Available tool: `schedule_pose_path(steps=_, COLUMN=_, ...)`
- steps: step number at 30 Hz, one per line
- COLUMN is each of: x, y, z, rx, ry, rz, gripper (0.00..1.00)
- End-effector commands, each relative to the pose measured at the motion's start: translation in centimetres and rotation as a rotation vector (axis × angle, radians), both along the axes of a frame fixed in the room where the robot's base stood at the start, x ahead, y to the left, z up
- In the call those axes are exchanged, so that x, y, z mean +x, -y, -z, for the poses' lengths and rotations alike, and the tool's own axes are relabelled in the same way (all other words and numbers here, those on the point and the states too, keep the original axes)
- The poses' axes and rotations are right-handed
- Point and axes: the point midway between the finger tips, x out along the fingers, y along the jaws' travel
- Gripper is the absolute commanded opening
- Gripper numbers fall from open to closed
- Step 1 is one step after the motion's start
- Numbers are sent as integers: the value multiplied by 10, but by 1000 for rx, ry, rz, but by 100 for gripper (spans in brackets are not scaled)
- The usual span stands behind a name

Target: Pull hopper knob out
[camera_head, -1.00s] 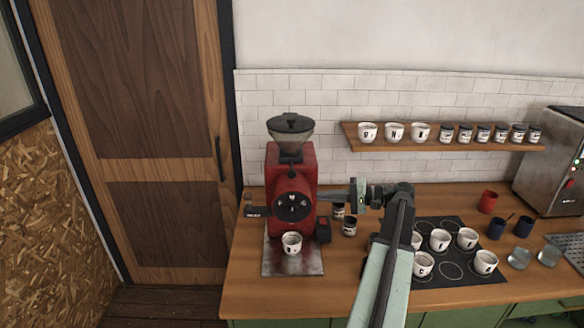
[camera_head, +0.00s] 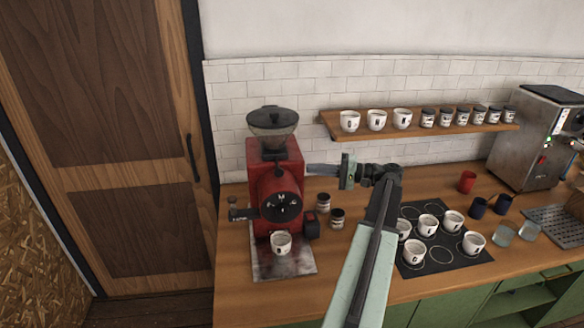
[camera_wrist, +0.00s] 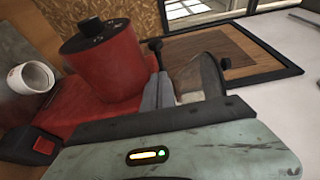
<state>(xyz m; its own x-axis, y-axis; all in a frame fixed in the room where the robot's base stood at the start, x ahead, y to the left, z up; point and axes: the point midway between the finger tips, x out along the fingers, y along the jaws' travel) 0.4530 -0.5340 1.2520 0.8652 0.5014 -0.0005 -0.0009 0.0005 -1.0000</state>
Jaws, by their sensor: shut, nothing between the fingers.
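The red grinder (camera_head: 275,185) stands on the counter with a grey hopper (camera_head: 272,128) under a dark lid. In the wrist view the grinder's red dial housing (camera_wrist: 108,65) and part of the hopper (camera_wrist: 205,75) show sideways. A black knob on a short stem (camera_wrist: 155,45), which looks like the hopper knob, sticks out between them. My gripper (camera_head: 310,170) is at the grinder's right side, below the hopper. Its fingers (camera_wrist: 157,90) are shut and empty, close to the knob but apart from it in the picture. How far out the knob sits is unclear.
A cup (camera_head: 281,243) stands below the dial. Two small jars (camera_head: 323,202) stand right of the grinder. More cups stand on a black mat (camera_head: 440,257). A shelf (camera_head: 420,130) with cups and jars is on the wall. A door (camera_head: 115,140) is at left.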

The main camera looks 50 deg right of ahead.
Motion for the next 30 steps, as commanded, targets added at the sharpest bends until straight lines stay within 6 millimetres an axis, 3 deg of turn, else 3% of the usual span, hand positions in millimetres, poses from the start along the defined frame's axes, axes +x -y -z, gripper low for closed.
schedule_pose_path(steps=15, x=77, y=-46, z=0, rx=0, ry=0, rz=-5, gripper=0)
schedule_pose_path(steps=30, x=82, y=-52, z=0, rx=0, ry=0, rz=-5, gripper=0)
